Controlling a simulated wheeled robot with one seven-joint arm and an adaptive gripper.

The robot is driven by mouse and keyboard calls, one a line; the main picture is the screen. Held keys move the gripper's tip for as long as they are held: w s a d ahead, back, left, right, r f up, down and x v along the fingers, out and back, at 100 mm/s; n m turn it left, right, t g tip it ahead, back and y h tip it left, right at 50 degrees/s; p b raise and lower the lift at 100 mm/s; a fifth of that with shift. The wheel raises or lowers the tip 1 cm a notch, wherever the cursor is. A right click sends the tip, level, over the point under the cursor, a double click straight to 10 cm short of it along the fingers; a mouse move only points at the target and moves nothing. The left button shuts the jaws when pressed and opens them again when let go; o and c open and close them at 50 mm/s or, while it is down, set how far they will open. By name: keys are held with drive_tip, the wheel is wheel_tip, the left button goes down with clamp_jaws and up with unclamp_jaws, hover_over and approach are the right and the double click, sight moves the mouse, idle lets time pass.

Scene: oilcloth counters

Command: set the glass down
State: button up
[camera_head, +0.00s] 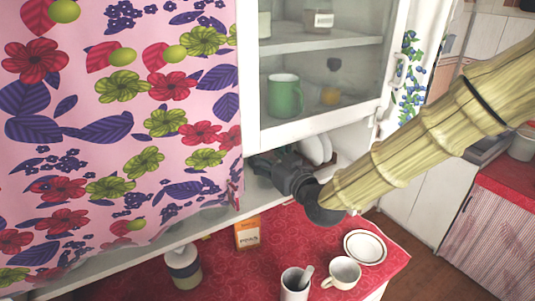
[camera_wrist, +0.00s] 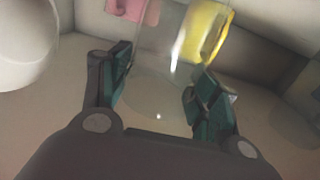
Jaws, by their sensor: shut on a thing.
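My gripper (camera_wrist: 163,78) is shut on a clear glass (camera_wrist: 160,55), with one finger pad at each side of it. The glass is see-through and its outline is faint; a pale surface shows behind and below it. In the head view my gripper (camera_head: 272,170) reaches into the open shelf under the glass-fronted cabinet. The glass cannot be made out in the head view, where the cabinet and the hand hide it. Whether its base touches the shelf cannot be told.
White plates (camera_head: 318,150) stand in the shelf right of my gripper. A white rounded thing (camera_wrist: 25,45) and a yellow thing (camera_wrist: 208,32) are near the glass. Below, the red counter (camera_head: 215,265) holds a carton (camera_head: 248,233), a jar (camera_head: 183,268), cups and a saucer (camera_head: 365,247).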

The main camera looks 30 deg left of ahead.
drive_tip(key=shift+f, duration=0.15)
drive_tip(key=o, duration=1.3)
drive_tip(key=shift+c, duration=0.2)
drive_tip(key=shift+r, duration=0.2)
drive_tip(key=b+v, duration=0.4)
drive_tip(key=v, duration=0.8)
drive_tip(key=shift+f, duration=0.1)
